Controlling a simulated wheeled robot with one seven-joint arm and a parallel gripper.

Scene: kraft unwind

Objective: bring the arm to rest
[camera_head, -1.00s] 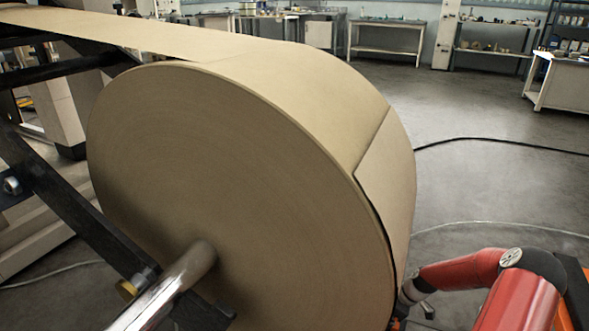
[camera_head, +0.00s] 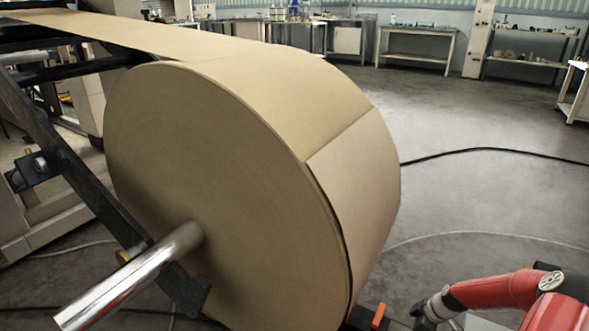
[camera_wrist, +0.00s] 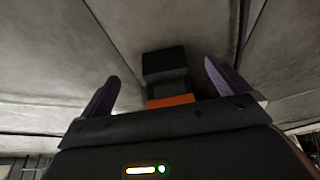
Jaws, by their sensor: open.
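In the head view, my red arm (camera_head: 495,292) is bent low in the bottom right corner, to the right of the big kraft paper roll (camera_head: 190,170). Its dark and grey end part (camera_head: 432,308) points left and down, with a gap of floor between it and the roll. The fingers cannot be made out in that view. In the wrist view, my gripper (camera_wrist: 162,70) is open, with two purple-dark fingers spread wide. No object is held between them. A black block (camera_wrist: 164,65) with an orange part below it shows behind the fingers; I cannot tell what it is.
A paper web (camera_head: 140,40) runs from the roll to the upper left. A shiny shaft (camera_head: 130,280) sticks out of the roll's core beside a dark stand arm (camera_head: 75,165). A black cable (camera_head: 490,150) lies on the open floor (camera_head: 460,195). Benches (camera_head: 415,45) stand far back.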

